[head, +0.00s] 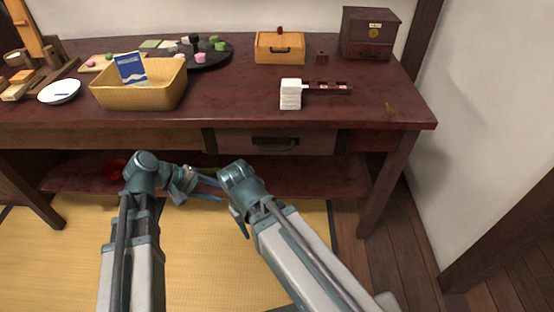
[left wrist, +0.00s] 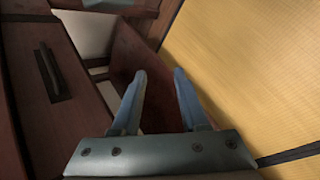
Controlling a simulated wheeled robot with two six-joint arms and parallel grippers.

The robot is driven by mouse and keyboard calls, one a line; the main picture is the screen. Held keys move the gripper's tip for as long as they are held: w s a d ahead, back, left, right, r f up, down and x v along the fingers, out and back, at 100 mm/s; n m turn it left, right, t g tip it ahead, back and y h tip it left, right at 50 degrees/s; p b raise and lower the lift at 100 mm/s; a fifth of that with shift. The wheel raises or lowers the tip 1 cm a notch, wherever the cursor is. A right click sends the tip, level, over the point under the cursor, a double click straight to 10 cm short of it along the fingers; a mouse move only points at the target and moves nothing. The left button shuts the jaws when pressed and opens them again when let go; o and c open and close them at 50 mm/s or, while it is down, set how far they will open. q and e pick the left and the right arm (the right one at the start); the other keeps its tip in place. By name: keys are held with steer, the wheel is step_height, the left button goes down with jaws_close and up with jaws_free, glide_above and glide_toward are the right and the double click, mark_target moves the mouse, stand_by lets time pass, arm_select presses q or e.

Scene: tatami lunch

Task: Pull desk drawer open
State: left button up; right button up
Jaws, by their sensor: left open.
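The desk drawer (head: 308,143) is in the front of the dark red desk, right of centre in the head view, and looks shut. Its dark bar handle (head: 262,141) is on the middle of its front. The handle also shows at the left of the left wrist view (left wrist: 52,75). My left gripper (head: 221,191) is open and empty, below and left of the drawer and apart from the handle. Its two blue fingers (left wrist: 160,72) show apart in the left wrist view. My right gripper (head: 239,222) is mostly hidden behind its own arm, below the drawer.
The desk top (head: 225,110) holds a yellow basket (head: 135,95), a white bowl (head: 59,91), a dark round tray (head: 215,58), a wooden box (head: 280,50), a stack of white tiles (head: 290,97) and a dark chest (head: 366,35). A lower shelf (head: 310,178) runs beneath.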

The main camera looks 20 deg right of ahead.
mark_target(273, 150)
arm_select(q)
steer(key=w+d+r+n+h, duration=0.2)
steer(key=d+r+h, duration=0.1)
steer(key=r, duration=0.3)
steer(key=w+d+r+n+h, duration=0.1)
steer(key=d+r+h, duration=0.2)
steer(key=r+h, duration=0.15)
steer(key=shift+y, duration=0.45)
steer(key=b+x, duration=0.3)
steer(key=x, duration=1)
steer(key=shift+w+d+r, duration=0.1)
steer(key=shift+w, duration=0.05)
jaws_close()
